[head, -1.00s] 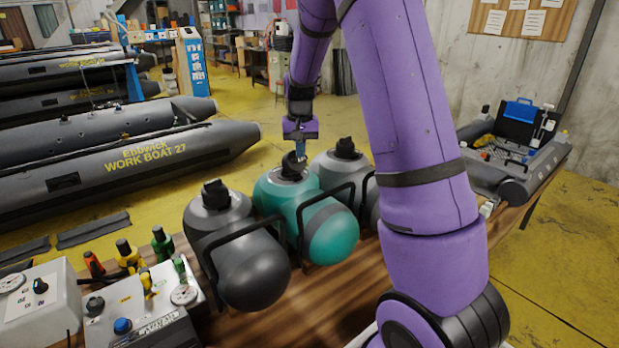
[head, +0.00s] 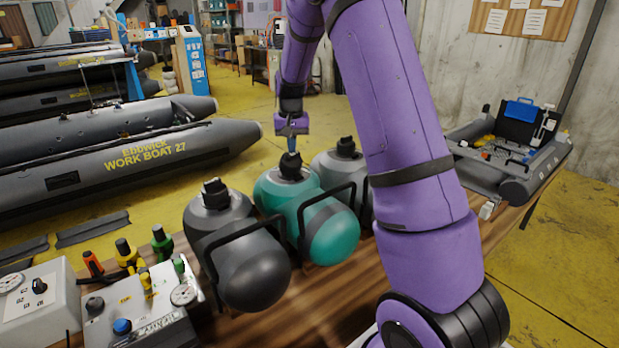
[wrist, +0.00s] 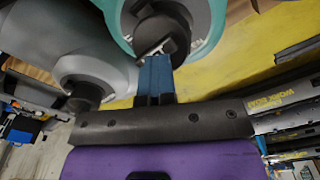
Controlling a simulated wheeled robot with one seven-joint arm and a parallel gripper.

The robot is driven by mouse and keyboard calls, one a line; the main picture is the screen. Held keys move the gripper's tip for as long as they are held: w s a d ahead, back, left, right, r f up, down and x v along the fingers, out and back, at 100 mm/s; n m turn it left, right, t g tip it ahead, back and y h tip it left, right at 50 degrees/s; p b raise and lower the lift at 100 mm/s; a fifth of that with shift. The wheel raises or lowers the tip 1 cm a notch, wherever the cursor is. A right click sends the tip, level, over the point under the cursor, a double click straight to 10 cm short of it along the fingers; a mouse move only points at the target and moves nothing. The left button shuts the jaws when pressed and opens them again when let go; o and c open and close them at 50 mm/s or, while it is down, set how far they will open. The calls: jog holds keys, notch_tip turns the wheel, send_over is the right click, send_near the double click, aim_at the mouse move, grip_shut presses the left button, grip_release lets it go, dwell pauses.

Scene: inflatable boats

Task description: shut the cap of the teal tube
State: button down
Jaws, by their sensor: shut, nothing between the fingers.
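The teal tube (head: 330,235) lies on the wooden bench between two grey tubes, its rounded end toward me. Its black cap (head: 292,168) is at the far upper end. In the wrist view the black cap (wrist: 160,30) sits on the teal tube's (wrist: 205,45) end. My gripper (head: 291,150) points down just above the cap, blue fingers together with nothing between them. In the wrist view its fingertips (wrist: 155,62) reach the cap's edge; whether they touch it I cannot tell. Whether the cap is fully seated I cannot tell.
A dark grey tube (head: 250,272) lies left of the teal one, another grey tube (head: 336,172) right, each with a black carry bar. A valve panel (head: 140,300) stands at the left front. A small boat-shaped tray (head: 510,165) of tools is at right.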

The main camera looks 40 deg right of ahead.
jog(key=shift+w+f+g, duration=0.1)
jog(key=shift+f+g, duration=0.2)
jog(key=shift+f, duration=1.05)
jog(key=shift+w+a, duration=0.1)
jog(key=shift+w, duration=0.15)
jog(key=shift+w+r, duration=0.3)
jog(key=shift+r, duration=3.3)
jog(key=s+a+r+n+t, duration=0.1)
jog(key=s+a+r, duration=0.4)
jog(key=s+r, duration=0.25)
jog(key=s+a+r+n+t, duration=0.2)
jog(key=s+a+r, duration=0.35)
jog(key=s, duration=0.35)
jog(key=s+a+n+t, duration=0.1)
jog(key=s+a, duration=0.2)
jog(key=s, duration=0.8)
jog(key=s+a+n+t, duration=0.1)
jog(key=s+a+n, duration=0.1)
jog(key=s, duration=0.8)
jog(key=shift+s+a, duration=0.35)
jog(key=shift+a, duration=0.35)
